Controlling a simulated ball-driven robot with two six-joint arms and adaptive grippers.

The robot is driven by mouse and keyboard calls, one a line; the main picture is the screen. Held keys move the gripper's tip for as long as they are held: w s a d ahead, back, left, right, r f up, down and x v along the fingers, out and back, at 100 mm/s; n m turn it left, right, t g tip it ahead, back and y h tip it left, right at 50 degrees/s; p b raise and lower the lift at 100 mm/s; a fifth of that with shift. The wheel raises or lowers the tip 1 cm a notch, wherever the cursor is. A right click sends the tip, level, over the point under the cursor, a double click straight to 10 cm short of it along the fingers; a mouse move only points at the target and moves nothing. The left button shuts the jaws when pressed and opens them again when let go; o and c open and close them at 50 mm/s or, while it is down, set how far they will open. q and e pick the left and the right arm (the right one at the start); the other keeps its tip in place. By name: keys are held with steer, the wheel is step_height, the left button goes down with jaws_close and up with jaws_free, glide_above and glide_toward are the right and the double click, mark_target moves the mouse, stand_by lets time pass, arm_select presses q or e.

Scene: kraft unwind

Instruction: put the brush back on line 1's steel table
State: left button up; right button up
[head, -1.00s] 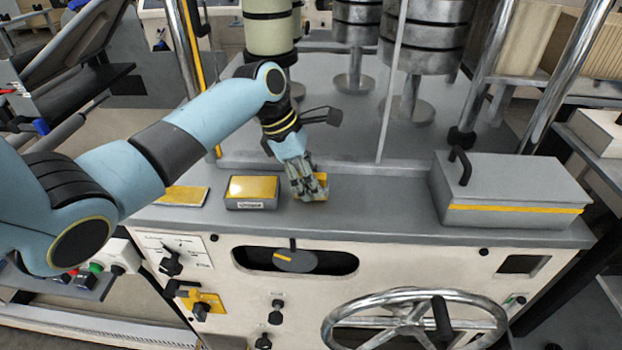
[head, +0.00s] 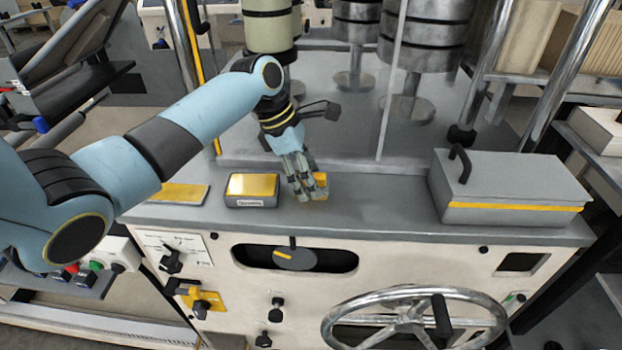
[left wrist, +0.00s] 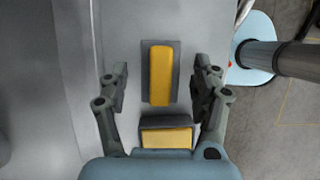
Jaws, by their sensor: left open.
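A small yellow and dark grey block (head: 320,186), probably the brush, is on the grey metal top (head: 370,215) of the machine, partly hidden by my left gripper (head: 307,192). In the left wrist view the block (left wrist: 166,137) shows low between the two spread fingers of my left gripper (left wrist: 160,88). The gripper is open, and I cannot tell whether a finger touches the block. My right gripper is not in view.
A grey box with a yellow top (head: 252,188) and a label stands just left of the gripper. A flat yellow piece (head: 180,194) lies farther left. A grey lidded box with a handle (head: 510,190) stands at the right. The top between is clear.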

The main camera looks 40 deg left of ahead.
arm_select(q)
steer(key=v, duration=1.1)
